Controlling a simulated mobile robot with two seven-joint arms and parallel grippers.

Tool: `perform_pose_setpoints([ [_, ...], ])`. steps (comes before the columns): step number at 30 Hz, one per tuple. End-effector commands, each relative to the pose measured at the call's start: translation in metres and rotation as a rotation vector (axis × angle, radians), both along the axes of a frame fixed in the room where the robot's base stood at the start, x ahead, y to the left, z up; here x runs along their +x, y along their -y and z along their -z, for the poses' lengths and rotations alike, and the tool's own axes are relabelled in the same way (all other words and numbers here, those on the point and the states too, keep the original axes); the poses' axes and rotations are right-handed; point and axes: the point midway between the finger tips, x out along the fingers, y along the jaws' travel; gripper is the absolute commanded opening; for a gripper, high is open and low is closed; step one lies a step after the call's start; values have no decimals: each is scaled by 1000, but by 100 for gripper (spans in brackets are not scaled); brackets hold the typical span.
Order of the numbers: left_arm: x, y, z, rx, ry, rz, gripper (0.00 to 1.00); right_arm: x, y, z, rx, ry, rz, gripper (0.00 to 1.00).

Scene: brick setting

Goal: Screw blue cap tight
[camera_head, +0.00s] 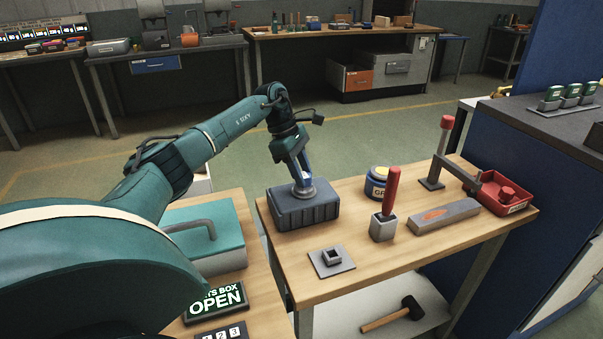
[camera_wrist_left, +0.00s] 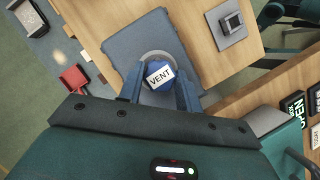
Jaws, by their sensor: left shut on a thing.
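The blue cap (camera_wrist_left: 160,77), with a white label reading VENT, sits over a round grey collar on top of a dark grey ribbed box (camera_head: 304,211). The box also shows in the left wrist view (camera_wrist_left: 130,45). My left gripper (camera_head: 302,178) points down over the box with its fingers around the cap. In the left wrist view my left gripper (camera_wrist_left: 161,88) is shut on the cap, one finger on each side. The fingers hide most of the cap in the head view. My right gripper is not in view.
On the same bench (camera_head: 350,195) are a grey square fixture (camera_head: 331,262), a red-handled tool in a grey block (camera_head: 386,205), a blue and yellow tin (camera_head: 377,184), a grey bar (camera_head: 444,216) and a red tray (camera_head: 505,204). A teal-lidded box (camera_head: 208,232) stands left.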

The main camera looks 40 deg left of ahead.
Motion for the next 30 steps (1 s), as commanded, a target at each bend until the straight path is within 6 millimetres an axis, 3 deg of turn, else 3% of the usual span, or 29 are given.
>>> perform_pose_setpoints([
  [9, 2, 1, 1, -1, 1, 311, 7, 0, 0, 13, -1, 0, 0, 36],
  [23, 3, 1, 2, 0, 0, 402, 7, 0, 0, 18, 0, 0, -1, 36],
  [24, 3, 0, 1, -2, 0, 425, 35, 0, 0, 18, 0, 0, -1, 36],
  [30, 2, 0, 0, 0, 1, 419, 51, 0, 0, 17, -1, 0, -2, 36],
])
